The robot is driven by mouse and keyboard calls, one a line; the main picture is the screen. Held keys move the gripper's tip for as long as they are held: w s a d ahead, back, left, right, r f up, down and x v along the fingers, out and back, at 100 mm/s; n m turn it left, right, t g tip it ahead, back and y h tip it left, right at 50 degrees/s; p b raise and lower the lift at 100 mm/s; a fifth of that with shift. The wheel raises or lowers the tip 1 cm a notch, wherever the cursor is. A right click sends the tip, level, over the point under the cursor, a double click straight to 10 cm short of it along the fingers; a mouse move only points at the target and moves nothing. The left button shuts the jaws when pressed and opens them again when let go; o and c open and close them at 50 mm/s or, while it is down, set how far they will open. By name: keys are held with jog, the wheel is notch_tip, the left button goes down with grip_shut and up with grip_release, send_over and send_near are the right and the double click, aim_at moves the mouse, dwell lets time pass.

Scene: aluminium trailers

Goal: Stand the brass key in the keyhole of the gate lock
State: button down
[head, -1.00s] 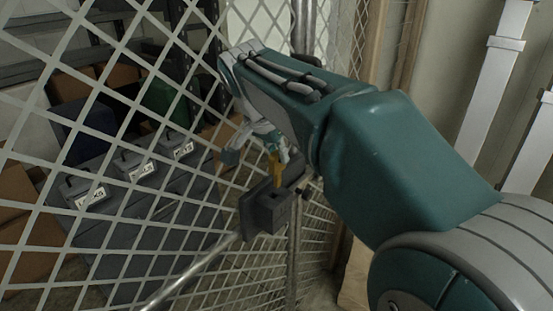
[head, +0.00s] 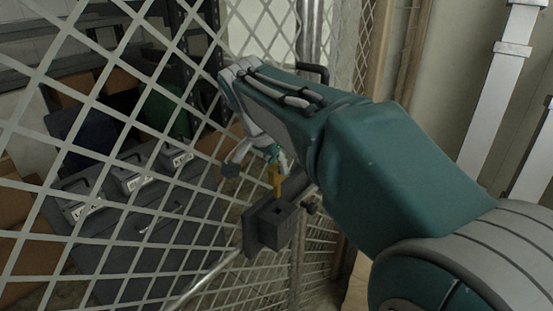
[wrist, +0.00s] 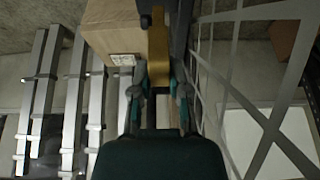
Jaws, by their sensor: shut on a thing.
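The brass key (head: 276,178) is held in my gripper (head: 268,156), roughly upright with its lower end down. In the wrist view the key (wrist: 158,62) runs away from between the two fingers of my gripper (wrist: 158,88). The dark gate lock (head: 262,232) is a box on the mesh gate, with a small dark keyhole (head: 278,208) in its top. The key's lower end is just above or at the lock's top, close to the keyhole. I cannot tell whether it touches or has entered. My arm hides part of the gripper.
The mesh gate (head: 110,130) stands along the left, with a metal post (head: 312,35) behind my arm. Grey cases (head: 133,180) and brown boxes (head: 30,232) lie behind the mesh. A metal bar (head: 205,282) runs to the lower left. White uprights (head: 490,105) stand at the right.

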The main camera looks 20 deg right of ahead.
aim_at(275, 189)
jog(key=shift+f, duration=3.55)
jog(key=c, duration=0.5)
grip_release()
jog(key=shift+c, duration=0.2)
jog(key=v, duration=1.2)
jog(key=shift+w, duration=0.1)
jog(key=shift+f, duration=0.1)
